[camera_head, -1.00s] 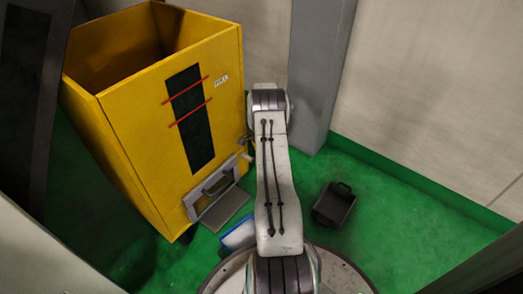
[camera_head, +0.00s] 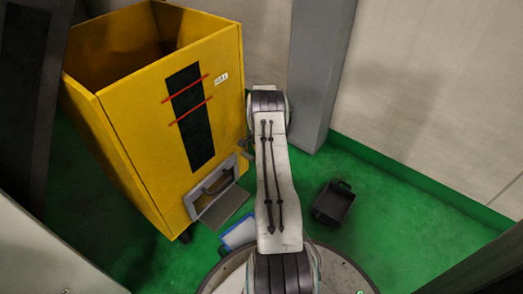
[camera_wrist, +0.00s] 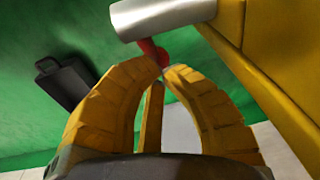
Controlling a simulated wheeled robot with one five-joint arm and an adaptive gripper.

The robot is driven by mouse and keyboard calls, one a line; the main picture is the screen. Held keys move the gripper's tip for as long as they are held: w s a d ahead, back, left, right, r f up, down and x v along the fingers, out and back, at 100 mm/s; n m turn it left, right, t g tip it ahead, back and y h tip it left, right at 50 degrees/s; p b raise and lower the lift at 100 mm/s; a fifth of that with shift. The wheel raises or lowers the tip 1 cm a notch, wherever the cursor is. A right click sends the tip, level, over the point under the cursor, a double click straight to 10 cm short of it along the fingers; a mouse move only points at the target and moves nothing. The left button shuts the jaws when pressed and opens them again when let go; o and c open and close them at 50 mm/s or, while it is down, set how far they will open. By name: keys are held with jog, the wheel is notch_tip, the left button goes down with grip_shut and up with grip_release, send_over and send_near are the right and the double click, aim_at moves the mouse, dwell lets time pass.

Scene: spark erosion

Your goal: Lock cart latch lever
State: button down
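The yellow cart (camera_head: 130,120) stands at the left in the head view. Its yellow side (camera_wrist: 265,60) fills the right of the wrist view. A grey cylindrical part (camera_wrist: 165,18) juts out beside the cart, with a short red piece (camera_wrist: 152,50) below it; these look like the latch and its lever. My gripper (camera_wrist: 164,69) has its yellow fingers drawn together, tips nearly meeting right at the red piece. I cannot tell whether they touch or hold it. In the head view my arm hides most of the gripper and latch.
A black tray (camera_head: 333,203) lies on the green floor right of my arm. A hinged grey flap (camera_head: 220,207) sticks out low on the cart's front, with a blue and white object (camera_head: 238,233) near it. A grey column (camera_head: 320,75) and pale walls stand behind.

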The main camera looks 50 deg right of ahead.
jog(key=shift+a+f, duration=0.3)
jog(key=shift+f, duration=0.3)
jog(key=shift+a+f, duration=0.3)
jog(key=shift+f, duration=0.3)
jog(key=shift+r, duration=0.1)
